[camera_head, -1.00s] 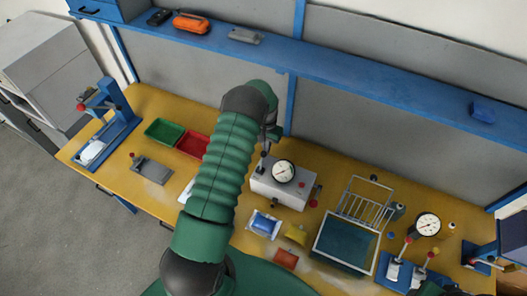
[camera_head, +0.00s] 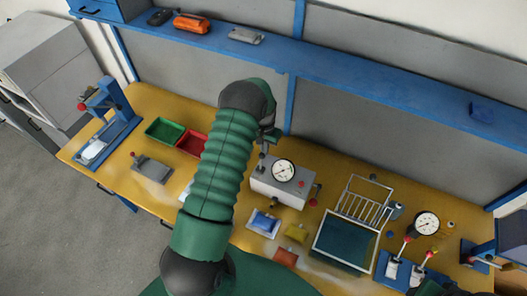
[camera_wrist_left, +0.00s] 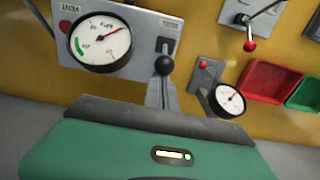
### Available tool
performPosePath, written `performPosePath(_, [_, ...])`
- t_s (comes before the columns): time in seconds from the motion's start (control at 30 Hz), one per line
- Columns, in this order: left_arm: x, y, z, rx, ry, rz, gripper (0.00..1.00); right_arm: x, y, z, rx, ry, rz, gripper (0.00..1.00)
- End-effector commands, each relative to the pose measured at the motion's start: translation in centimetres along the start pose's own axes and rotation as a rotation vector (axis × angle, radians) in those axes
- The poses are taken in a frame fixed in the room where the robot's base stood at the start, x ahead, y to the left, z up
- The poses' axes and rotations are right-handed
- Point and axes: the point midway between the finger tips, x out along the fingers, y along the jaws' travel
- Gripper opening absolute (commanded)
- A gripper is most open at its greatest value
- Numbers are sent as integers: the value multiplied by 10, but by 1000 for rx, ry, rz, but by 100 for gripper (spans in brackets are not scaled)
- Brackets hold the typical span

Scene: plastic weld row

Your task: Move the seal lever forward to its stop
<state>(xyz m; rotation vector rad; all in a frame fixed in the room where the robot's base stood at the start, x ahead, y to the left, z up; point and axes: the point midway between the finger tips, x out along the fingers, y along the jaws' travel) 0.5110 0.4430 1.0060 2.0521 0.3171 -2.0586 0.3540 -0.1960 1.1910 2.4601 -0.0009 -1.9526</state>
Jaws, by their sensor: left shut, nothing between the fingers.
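A grey box with a round white gauge (camera_head: 283,171) stands on the yellow bench in the head view. In the left wrist view the box's gauge (camera_wrist_left: 100,40) is at the upper left. A lever with a black ball knob (camera_wrist_left: 164,65) stands beside it, right in front of my left gripper (camera_wrist_left: 160,90). No label tells me for certain that this is the seal lever. My left gripper (camera_head: 267,138) also shows in the head view, beside the box's back left side. It is shut and empty. I cannot tell whether it touches the knob.
A green bin (camera_head: 164,131) and a red bin (camera_head: 192,144) lie left of my arm. A wire rack (camera_head: 366,205) and a dark framed panel (camera_head: 345,240) stand right of the box. A blue shelf (camera_head: 350,78) runs above.

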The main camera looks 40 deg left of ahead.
Motion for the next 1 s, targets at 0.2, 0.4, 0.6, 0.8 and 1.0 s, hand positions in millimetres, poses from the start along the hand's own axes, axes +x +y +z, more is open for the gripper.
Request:
performPosePath(0.2, [0, 0, 0, 0, 0, 0, 0, 0, 0, 0, 0, 0, 0, 36])
performPosePath(0.4, [0, 0, 6, 0, 0, 0, 0, -1, 0, 0, 0, 0, 0, 36])
performPosePath(0.6, [0, 0, 5, 0, 1, 0, 0, -1, 0, 0, 0, 0, 0, 36])
performPosePath(0.8, [0, 0, 11, 0, 0, 0, 0, -2, 0, 0, 0, 0, 0, 36])
performPosePath(1.0, [0, 0, 11, 0, 2, 0, 0, -2, 0, 0, 0, 0, 0, 36])
